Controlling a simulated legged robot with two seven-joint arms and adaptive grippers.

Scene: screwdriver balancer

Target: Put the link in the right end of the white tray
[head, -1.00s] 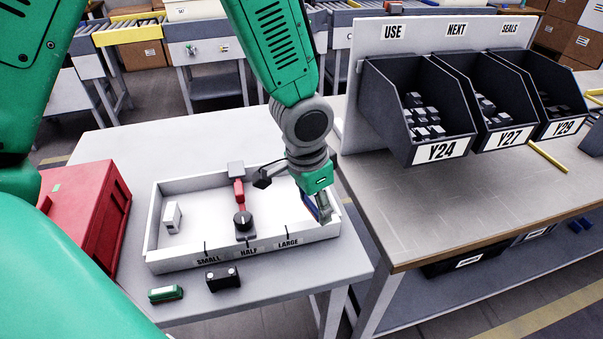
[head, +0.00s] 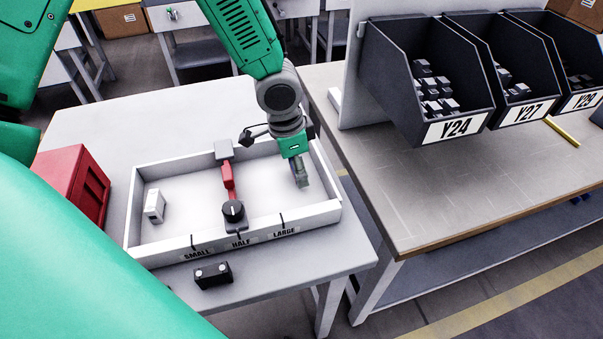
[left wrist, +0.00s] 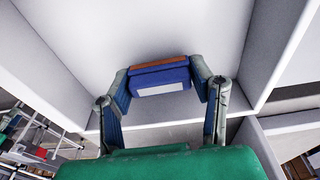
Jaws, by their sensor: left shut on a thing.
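The white tray (head: 180,247) lies on the left table, its front marked SMALL, HALF and LARGE. My left gripper (head: 302,182) reaches down from above inside the right end of the tray, near the right wall. In the left wrist view it is shut on the link (left wrist: 160,80), a blue block with an orange edge and a white label. The link is between the two fingers, with tray walls around it. I cannot tell whether it touches the tray floor. In the head view the fingers hide the link. My right gripper is not in view.
A small white block (head: 154,206) is in the left end. A red box (head: 72,180) is left, a black two-button piece (head: 213,275) in front, and dark bins (head: 425,85) at right.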

